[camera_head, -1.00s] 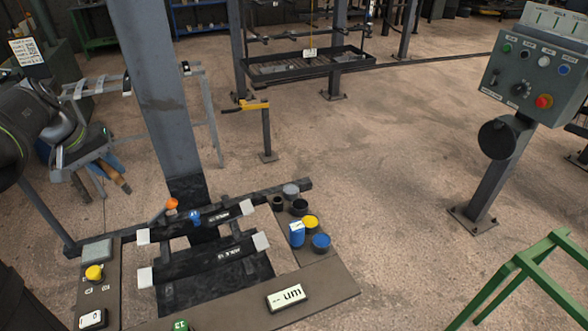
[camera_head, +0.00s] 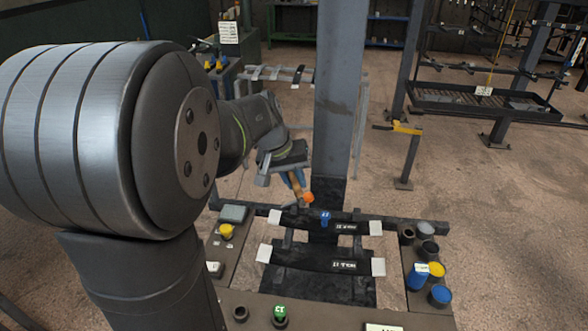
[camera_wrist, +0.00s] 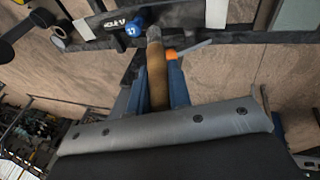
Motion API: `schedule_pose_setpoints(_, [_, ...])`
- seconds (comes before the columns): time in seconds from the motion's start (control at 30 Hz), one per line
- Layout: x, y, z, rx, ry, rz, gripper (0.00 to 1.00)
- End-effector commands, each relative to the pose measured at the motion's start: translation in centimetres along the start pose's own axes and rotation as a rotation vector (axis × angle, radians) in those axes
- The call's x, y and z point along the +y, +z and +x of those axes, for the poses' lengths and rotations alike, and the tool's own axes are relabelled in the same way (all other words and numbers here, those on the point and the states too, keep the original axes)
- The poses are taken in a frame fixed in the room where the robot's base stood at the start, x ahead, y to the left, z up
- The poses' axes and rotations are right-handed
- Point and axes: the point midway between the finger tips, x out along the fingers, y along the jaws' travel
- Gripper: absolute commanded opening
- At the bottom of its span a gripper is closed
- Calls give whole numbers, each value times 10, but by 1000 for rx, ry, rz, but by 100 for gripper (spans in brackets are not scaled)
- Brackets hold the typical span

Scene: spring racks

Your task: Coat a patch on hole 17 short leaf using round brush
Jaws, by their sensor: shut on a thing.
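My gripper (camera_head: 297,182) is shut on the wooden handle of a brush (camera_wrist: 156,70); the handle lies between blue fingers in the wrist view. The brush's head is hard to make out, so I cannot tell if it touches anything. The gripper is at the back left of the bench frame. Two dark leaves with pale ends lie across the frame, a rear one (camera_head: 345,227) and a front one (camera_head: 305,259); their labels are too small to read surely. A blue tag (camera_head: 325,219) sits at the rear leaf and shows in the wrist view (camera_wrist: 138,24). An orange knob (camera_head: 308,198) is near the brush.
Several pots stand at the right of the frame, including yellow (camera_head: 436,270) and blue (camera_head: 440,295) ones, beside a blue can (camera_head: 417,278). A grey column (camera_head: 338,90) rises behind the leaves. A yellow button (camera_head: 226,231) is at left, a green one (camera_head: 280,313) in front.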

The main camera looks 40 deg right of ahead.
Motion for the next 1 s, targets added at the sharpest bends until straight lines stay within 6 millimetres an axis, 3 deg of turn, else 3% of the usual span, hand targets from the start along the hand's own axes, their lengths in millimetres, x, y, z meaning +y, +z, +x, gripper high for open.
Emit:
schedule_pose_setpoints(0.43, [-3,2,8,0,0,0,0])
schedule_pose_setpoints(0.6, [0,0,-1,2,0,0,0])
schedule_pose_setpoints(1.0, [-6,5,20,-2,0,-1,0])
